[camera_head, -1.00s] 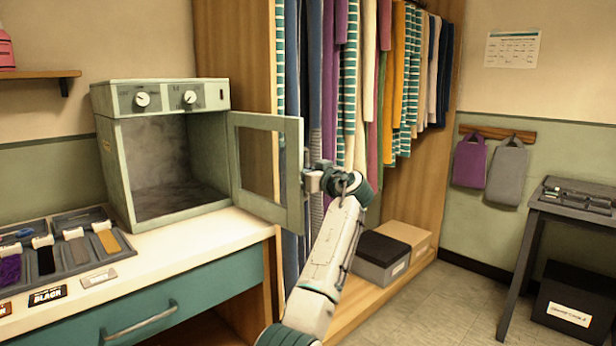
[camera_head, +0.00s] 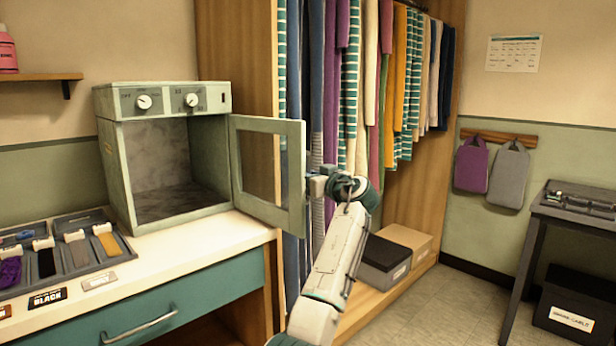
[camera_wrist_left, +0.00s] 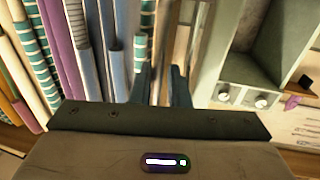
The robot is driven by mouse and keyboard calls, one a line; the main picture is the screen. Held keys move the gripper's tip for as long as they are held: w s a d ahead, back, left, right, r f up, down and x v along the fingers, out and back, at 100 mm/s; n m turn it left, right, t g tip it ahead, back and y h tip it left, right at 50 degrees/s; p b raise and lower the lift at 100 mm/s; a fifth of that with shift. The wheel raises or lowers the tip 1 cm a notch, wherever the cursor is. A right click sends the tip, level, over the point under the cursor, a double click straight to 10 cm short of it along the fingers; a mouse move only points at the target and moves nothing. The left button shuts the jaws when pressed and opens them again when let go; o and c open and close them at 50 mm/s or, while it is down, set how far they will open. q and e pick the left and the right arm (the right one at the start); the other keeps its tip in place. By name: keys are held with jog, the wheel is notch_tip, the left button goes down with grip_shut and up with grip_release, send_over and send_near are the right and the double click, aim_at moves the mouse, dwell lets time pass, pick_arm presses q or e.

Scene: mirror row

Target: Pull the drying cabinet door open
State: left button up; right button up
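The drying cabinet (camera_head: 118,165) is a pale green box on the white counter, with two knobs on top and an empty grey interior. Its framed door (camera_head: 297,215) stands wide open, swung out to the right. My left gripper (camera_head: 316,184) is at the door's free edge, close beside the handle area. In the left wrist view my gripper's two fingers (camera_wrist_left: 163,85) are apart, with a gap between them. The handle is too small and covered to make out, and I cannot tell whether the fingers touch it. My right gripper is not in view.
Hanging clothes (camera_head: 375,80) fill the wardrobe behind the door. Two boxes (camera_head: 385,258) sit on its floor. A tray of brushes (camera_head: 60,285) lies on the counter left of the cabinet. A dark side table (camera_head: 575,205) stands at the right; the floor between is clear.

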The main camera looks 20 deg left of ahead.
pick_arm(q)
jog(key=v, duration=0.9)
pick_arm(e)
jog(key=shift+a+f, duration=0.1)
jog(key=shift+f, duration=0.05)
pick_arm(q)
jog(key=shift+s+d, duration=0.15)
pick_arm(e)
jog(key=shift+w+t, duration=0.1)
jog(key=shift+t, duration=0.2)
